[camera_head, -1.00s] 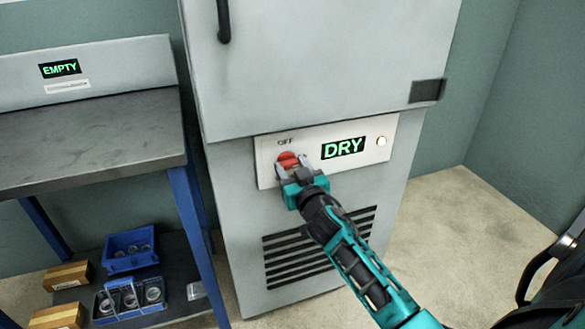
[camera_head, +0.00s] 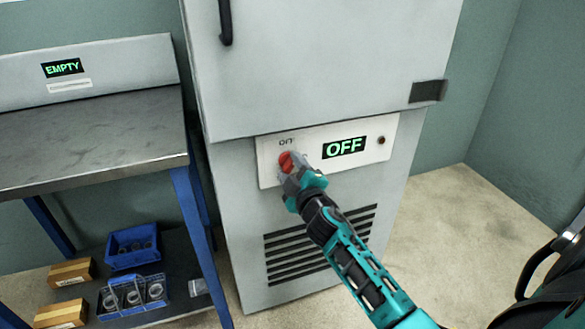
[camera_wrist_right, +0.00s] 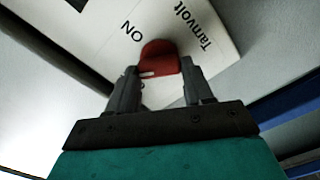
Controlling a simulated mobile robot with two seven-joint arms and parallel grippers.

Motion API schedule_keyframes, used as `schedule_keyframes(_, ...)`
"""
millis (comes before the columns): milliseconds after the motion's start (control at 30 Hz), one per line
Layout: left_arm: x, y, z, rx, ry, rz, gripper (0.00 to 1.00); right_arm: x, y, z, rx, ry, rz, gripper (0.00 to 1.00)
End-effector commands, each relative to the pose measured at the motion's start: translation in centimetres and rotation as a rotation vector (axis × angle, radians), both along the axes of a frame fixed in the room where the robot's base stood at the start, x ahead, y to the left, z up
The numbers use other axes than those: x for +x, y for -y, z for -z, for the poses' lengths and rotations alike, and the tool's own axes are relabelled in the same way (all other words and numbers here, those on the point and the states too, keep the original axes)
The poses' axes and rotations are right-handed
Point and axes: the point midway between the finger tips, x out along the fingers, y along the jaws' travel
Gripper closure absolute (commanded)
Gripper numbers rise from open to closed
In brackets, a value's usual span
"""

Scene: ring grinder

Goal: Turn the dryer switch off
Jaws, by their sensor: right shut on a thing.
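The dryer (camera_head: 325,70) is a tall light-grey cabinet with a white control panel (camera_head: 376,150) on its front. The red dryer switch (camera_head: 286,161) is at the left of the panel. The panel's display (camera_head: 344,147) reads OFF in green, and the round lamp (camera_head: 381,140) to its right is dark. My right gripper (camera_head: 289,170) is shut on the red switch, its fingers on either side of the knob. In the right wrist view the red switch (camera_wrist_right: 160,58) sits between the fingertips (camera_wrist_right: 158,77), near the printed word ON. My left gripper is not in view.
A blue-legged metal workbench (camera_head: 90,135) stands left of the dryer, with an EMPTY display (camera_head: 62,67) behind it. Its lower shelf holds blue bins (camera_head: 133,246) and small cardboard boxes (camera_head: 72,272). Floor (camera_head: 460,235) right of the dryer is clear.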

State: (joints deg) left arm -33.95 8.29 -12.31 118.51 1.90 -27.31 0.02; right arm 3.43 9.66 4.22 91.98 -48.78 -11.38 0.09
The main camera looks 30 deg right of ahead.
Motion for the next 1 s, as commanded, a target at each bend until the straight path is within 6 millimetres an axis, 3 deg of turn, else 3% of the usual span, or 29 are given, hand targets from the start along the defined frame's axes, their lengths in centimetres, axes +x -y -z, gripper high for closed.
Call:
schedule_keyframes(500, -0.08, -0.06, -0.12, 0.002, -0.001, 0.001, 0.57, -0.03, -0.06, 0.27, -0.417, -0.102, 0.0, 0.79)
schedule_keyframes(1000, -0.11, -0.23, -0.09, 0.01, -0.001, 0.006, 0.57, -0.03, -0.04, 0.35, -0.564, -0.138, 0.001, 0.79)
